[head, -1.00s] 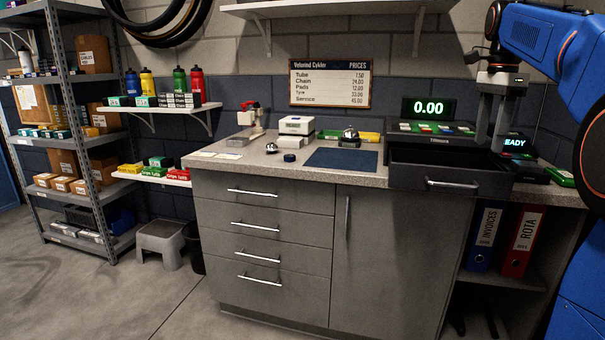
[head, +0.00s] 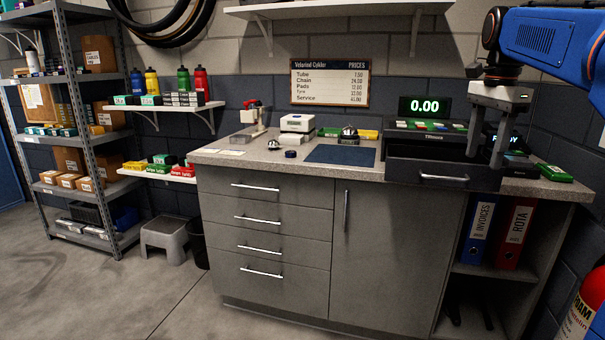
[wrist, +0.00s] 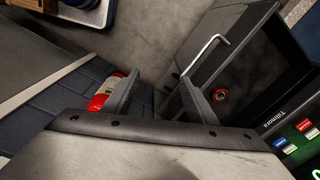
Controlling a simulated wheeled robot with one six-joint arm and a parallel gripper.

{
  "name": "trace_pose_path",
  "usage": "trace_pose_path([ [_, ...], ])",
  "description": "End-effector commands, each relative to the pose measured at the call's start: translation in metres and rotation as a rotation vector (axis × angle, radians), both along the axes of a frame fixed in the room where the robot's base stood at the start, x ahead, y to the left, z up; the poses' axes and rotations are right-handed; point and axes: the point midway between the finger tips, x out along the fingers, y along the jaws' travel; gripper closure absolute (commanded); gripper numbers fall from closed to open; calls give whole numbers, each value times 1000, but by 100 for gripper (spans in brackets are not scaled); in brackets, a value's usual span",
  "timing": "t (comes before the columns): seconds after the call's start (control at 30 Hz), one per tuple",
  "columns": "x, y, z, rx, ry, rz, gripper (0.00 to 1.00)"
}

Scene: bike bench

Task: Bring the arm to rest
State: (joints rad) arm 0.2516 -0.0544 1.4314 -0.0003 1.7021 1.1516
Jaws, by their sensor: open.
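My gripper (head: 484,158) hangs fingers down in front of the till at the counter's right end. Its two fingers are apart with nothing between them; they also show in the wrist view (wrist: 160,88). My blue arm reaches in from the upper right. The till (head: 430,132) reads 0.00, and its dark drawer (head: 415,170) stands open toward the front. In the wrist view the drawer (wrist: 245,75) lies right of my fingers, with a small red round thing (wrist: 219,94) inside. The gripper partly hides a lit card terminal (head: 508,140).
The counter (head: 225,157) holds a blue mat (head: 340,156), a bell (head: 348,134) and a white device (head: 297,123). A red fire extinguisher (head: 582,310) stands at the lower right. Shelving (head: 85,120) is at the left. The floor before the cabinet is clear.

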Motion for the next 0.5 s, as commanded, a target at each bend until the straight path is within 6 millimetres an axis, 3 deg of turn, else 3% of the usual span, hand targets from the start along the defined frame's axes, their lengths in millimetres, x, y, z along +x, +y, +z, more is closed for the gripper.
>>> trace_pose_path([
  [0.27, -53, 38, -40, -38, -65, 284, 48],
  [0.5, -110, 71, -95, -92, -128, 583, 48],
])
